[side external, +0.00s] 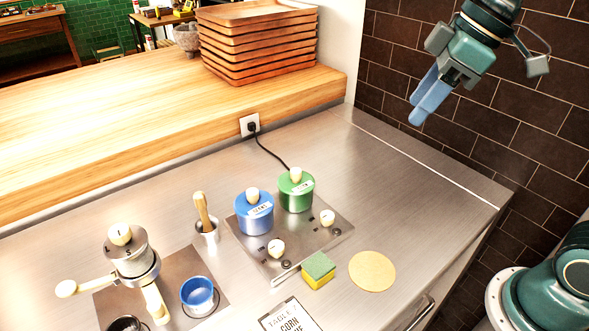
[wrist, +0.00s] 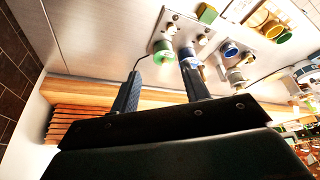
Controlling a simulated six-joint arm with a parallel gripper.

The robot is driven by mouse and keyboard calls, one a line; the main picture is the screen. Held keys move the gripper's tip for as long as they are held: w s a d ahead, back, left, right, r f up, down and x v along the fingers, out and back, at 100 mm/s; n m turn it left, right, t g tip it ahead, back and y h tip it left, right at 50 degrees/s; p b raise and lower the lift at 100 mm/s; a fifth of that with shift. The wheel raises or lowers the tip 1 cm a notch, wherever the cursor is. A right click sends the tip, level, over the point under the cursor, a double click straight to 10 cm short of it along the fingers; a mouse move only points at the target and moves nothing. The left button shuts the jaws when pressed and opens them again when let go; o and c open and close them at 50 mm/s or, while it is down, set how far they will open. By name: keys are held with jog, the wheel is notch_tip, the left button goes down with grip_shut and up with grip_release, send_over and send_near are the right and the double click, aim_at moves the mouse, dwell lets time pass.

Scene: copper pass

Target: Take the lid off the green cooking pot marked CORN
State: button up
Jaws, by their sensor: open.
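The green cooking pot (side external: 297,196) stands on a steel hob plate, its lid on and topped by a cream knob (side external: 295,174). A white label sits on its front, too small to read surely. It also shows in the wrist view as a green pot (wrist: 163,52). A blue pot (side external: 255,217) with its lid on stands just left of it. My gripper (side external: 424,108) is open and empty, high at the upper right, well away from the pots. In the wrist view its two fingers (wrist: 165,88) are spread, with nothing between them.
The hob plate (side external: 335,232) has cream knobs. A yellow-green sponge (side external: 318,270), a round tan disc (side external: 372,271) and a printed card (side external: 289,318) lie in front. Stacked trays (side external: 258,45) are behind. Counter right is clear.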

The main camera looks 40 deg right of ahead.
jog(key=w+a+f+n+g+y, duration=0.1)
jog(key=w+a+f+n+g, duration=0.1)
jog(key=w+n, duration=0.4)
jog(key=w+a+f+n+g+y, duration=0.1)
jog(key=w+a+f+n+g, duration=0.1)
jog(key=w+n, duration=0.5)
jog(key=shift+w+a+f, duration=0.2)
jog(key=shift+w+f, duration=0.5)
jog(key=shift+w, duration=1.65)
jog(key=shift+a, duration=0.1)
send_over(296, 170)
jog(key=d, duration=0.3)
jog(key=shift+w+a+f, duration=0.1)
jog(key=shift+a+f, duration=0.05)
jog(key=shift+f, duration=1.85)
jog(key=shift+w+a+f, duration=0.1)
jog(key=shift+f, duration=1.85)
jog(key=shift+f, duration=0.1)
jog(key=shift+x, duration=2.5)
jog(key=shift+s, duration=0.1)
jog(key=shift+c, duration=0.5)
grip_shut()
